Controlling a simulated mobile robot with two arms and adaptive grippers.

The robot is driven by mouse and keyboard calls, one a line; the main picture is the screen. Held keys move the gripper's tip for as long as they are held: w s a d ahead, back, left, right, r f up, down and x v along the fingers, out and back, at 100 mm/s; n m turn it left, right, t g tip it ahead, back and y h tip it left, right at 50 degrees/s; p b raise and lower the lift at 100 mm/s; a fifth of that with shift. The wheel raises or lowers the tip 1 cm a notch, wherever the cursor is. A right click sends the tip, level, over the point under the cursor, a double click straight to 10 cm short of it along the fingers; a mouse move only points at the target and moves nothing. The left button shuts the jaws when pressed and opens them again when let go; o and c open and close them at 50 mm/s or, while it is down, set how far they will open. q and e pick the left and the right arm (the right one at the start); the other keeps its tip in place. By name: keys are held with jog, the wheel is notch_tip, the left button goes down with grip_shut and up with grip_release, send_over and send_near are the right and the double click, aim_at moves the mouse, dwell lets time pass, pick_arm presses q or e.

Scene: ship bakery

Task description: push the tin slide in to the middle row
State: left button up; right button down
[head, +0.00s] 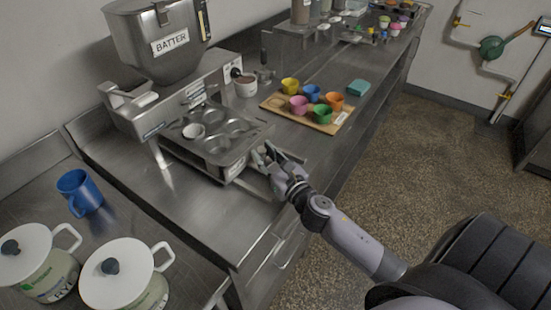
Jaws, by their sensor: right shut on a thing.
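The tin slide (203,165) is a metal carriage under the batter hopper (165,35). It carries a muffin tin (213,150) with several cups, and a white paper liner (194,131) sits in a cup at the back left. My right gripper (266,163) is at the near right end of the slide, shut on its front part; the fingers hide the exact contact. The slide sticks out from the dispenser toward the counter's front edge. My left gripper is not in view.
A wooden board (275,104) with colored cups, including a green cup (322,114), lies right of the slide. A teal item (358,87) lies beyond it. A blue mug (79,192) and two white-lidded pots, one in front (113,272), stand at left. Counter space between mug and slide is clear.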

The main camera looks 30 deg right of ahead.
aim_at(250, 150)
jog(key=w, duration=0.1)
jog(key=w+a, duration=0.1)
jog(key=w, duration=0.1)
jog(key=w+a, duration=0.1)
jog(key=w, duration=0.1)
jog(key=shift+w+f, duration=0.1)
jog(key=c, duration=1.3)
grip_release()
jog(key=s, duration=1.2)
jog(key=shift+s, duration=0.15)
